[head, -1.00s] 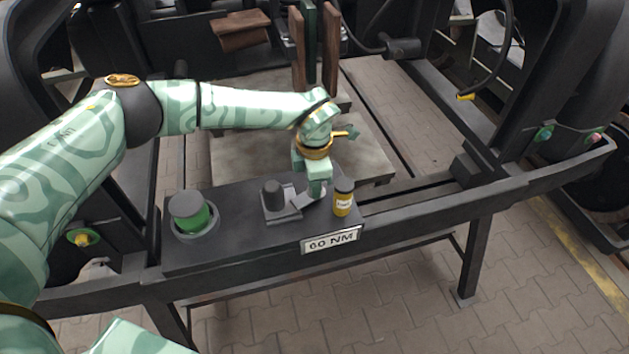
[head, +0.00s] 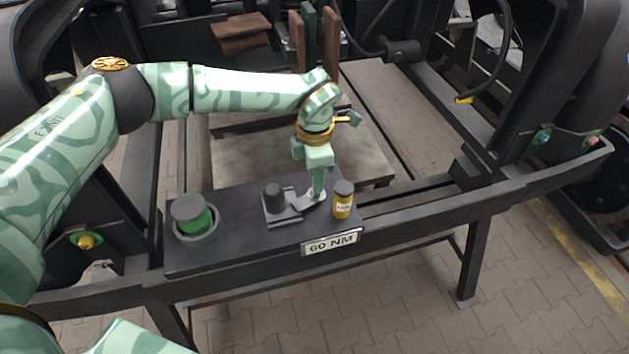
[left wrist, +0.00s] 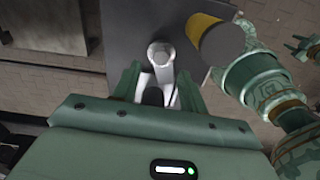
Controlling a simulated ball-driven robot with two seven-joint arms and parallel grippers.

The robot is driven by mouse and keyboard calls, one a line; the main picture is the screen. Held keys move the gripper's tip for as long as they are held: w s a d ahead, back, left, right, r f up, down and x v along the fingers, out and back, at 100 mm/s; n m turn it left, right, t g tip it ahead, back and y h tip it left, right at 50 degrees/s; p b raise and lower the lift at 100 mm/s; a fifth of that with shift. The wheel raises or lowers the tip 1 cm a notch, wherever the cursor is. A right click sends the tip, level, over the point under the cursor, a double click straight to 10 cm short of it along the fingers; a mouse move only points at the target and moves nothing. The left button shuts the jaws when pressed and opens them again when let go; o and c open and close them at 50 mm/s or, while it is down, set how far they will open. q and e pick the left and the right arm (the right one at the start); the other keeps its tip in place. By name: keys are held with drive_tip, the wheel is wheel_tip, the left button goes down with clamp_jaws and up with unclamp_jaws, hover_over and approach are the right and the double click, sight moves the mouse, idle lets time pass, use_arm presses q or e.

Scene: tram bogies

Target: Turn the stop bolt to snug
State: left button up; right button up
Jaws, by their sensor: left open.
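A pale metal bolt head (left wrist: 160,53), seemingly the stop bolt, shows in the left wrist view with a pale arm running from it towards my gripper. In the head view a pale metal piece (head: 310,199) shows low at my fingertips, largely hidden. My left gripper (head: 317,191) points down over it, between a black cylinder on a bracket (head: 273,194) and a yellow can. In the left wrist view the open fingers (left wrist: 158,85) stand on either side of the pale arm, with a dark part between them. I cannot tell whether they touch it.
The yellow can with a dark cap (head: 343,200) stands close right of my fingers. A green cylinder with a grey cap (head: 192,215) sits in a round holder at the left. A "60 NM" plate (head: 331,242) is on the front edge. The frame beam (head: 480,197) runs rightward.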

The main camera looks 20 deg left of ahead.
use_arm(q)
wheel_tip(320, 180, up, 12)
drive_tip(key=p, duration=0.1)
drive_tip(key=shift+f, duration=0.15)
idle(0.3)
